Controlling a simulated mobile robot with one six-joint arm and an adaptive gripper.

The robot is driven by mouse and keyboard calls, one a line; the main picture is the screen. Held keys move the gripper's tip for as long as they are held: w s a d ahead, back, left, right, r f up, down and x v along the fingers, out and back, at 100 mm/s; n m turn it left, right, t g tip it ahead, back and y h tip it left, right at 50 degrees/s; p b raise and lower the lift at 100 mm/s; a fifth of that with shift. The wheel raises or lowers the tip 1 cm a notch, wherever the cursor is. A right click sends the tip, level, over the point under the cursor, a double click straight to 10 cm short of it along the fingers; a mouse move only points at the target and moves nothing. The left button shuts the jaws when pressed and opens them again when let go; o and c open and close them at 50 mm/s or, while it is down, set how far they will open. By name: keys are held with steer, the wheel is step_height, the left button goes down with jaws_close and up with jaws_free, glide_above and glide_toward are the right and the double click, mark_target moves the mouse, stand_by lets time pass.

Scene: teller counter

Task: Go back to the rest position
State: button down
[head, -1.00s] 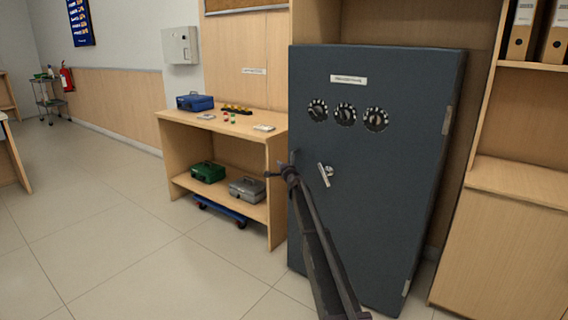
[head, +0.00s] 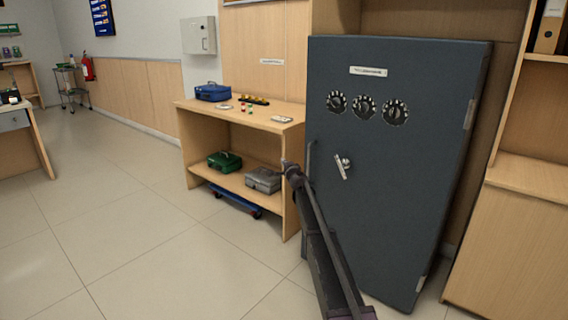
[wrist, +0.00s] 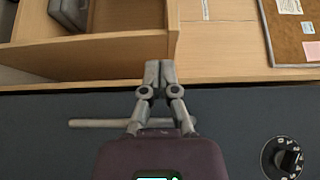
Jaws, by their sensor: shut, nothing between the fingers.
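My gripper (wrist: 159,74) is shut and empty in the wrist view, its two fingertips together. Behind it is the dark face of the safe, with a bar handle (wrist: 95,123) passing behind the fingers and a dial (wrist: 284,158) at the lower right. In the head view my arm rises from the bottom in front of the safe (head: 390,170). The safe door looks shut, with a silver lever (head: 342,166) and several dials above it. The fingertips are hard to make out in the head view.
A wooden shelf unit (head: 188,149) stands left of the safe, with a blue cash box (head: 213,92) on top and green (head: 225,161) and grey (head: 263,180) boxes below. A wooden cabinet (head: 505,240) stands at the right. The tiled floor (head: 130,240) at the left is clear.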

steer(key=s+a+f+n+g+y, duration=0.1)
steer(key=s+f+n+g, duration=0.25)
steer(key=s, duration=0.75)
steer(key=s+f+n+g+y, duration=0.1)
steer(key=s+f+n+g, duration=0.3)
steer(key=s, duration=0.7)
steer(key=s+a+f+n+g+y, duration=0.1)
steer(key=s+f+n+g, duration=0.3)
steer(key=s, duration=0.7)
steer(key=s+d+f+n+g+h, duration=0.1)
steer(key=s+d+f+g+h, duration=0.2)
steer(key=s, duration=0.7)
steer(key=s+d+f+n+g+h+p, duration=0.1)
steer(key=s+d+h, duration=0.1)
steer(key=s+d, duration=0.5)
steer(key=s+d+f+n+g+h, duration=0.2)
steer(key=s+h, duration=0.1)
steer(key=s, duration=0.9)
step_height(320, 180, up, 36)
steer(key=p, duration=3.6)
steer(key=shift+w, duration=0.15)
steer(key=shift+f+m, duration=0.1)
steer(key=shift+m, duration=0.15)
